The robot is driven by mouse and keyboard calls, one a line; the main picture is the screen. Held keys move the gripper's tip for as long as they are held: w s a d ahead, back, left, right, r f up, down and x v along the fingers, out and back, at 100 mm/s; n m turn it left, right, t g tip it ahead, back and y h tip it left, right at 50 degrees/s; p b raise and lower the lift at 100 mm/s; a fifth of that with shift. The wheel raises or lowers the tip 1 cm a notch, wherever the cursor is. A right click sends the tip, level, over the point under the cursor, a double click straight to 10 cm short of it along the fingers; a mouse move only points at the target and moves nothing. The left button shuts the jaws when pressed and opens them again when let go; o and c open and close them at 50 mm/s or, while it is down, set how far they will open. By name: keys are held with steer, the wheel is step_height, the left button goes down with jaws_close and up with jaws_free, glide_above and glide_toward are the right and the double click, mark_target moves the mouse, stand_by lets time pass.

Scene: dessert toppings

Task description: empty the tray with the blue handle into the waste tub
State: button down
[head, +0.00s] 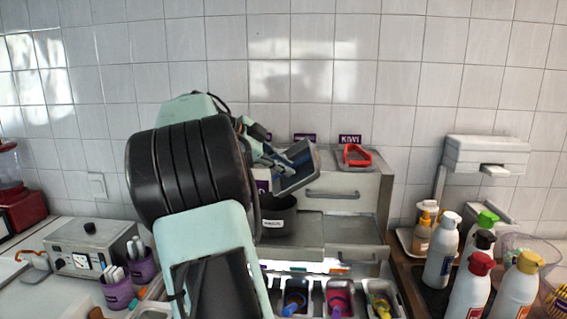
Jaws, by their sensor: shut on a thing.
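My gripper (277,157) is shut on the blue-handled tray (299,171), right of my bulky black wrist. The tray is held in the air and steeply tilted, a dark blue edge showing at its top. Its contents cannot be made out. A dark round tub (280,219) with a small white label, seemingly the waste tub, stands on the steel counter below the tray and slightly to its left. My arm hides part of the tub's left side, and what is inside it cannot be seen.
A tray with a red handle (355,156) sits on the steel cabinet under a KIWI sign (350,139). Bins with coloured scoops (339,299) line the front. Several bottles (480,279) crowd the right, below a white dispenser (486,156). A control box (91,248) stands left.

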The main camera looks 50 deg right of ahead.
mark_target(296, 170)
steer(key=shift+s+d+f+y+p, duration=0.15)
steer(key=shift+d+y+p, duration=0.3)
steer(key=shift+p, duration=0.6)
steer(key=shift+w+d+f+y+p, duration=0.1)
steer(key=shift+d+y+p, duration=0.1)
steer(key=shift+y+p, duration=0.6)
steer(key=shift+s+d+f+t+y+p, duration=0.15)
steer(key=shift+d+f+y+p, duration=0.3)
steer(key=shift+p, duration=1.2)
steer(key=shift+s+d+f+t+y+p, duration=0.1)
steer(key=shift+d+f+t+y+p, duration=0.35)
steer(key=shift+p, duration=1.15)
steer(key=shift+d+f+y, duration=0.15)
steer(key=shift+f+y, duration=0.25)
steer(key=shift+y, duration=0.55)
steer(key=shift+d+f+y, duration=0.2)
steer(key=shift+f+y, duration=0.3)
steer(key=shift+y, duration=0.25)
steer(key=shift+d+f+y, duration=0.15)
steer(key=shift+f+y, duration=0.3)
steer(key=shift+y, duration=0.3)
steer(key=shift+r+t+y, duration=0.3)
steer(key=shift+r+y, duration=0.3)
steer(key=shift+s, duration=0.1)
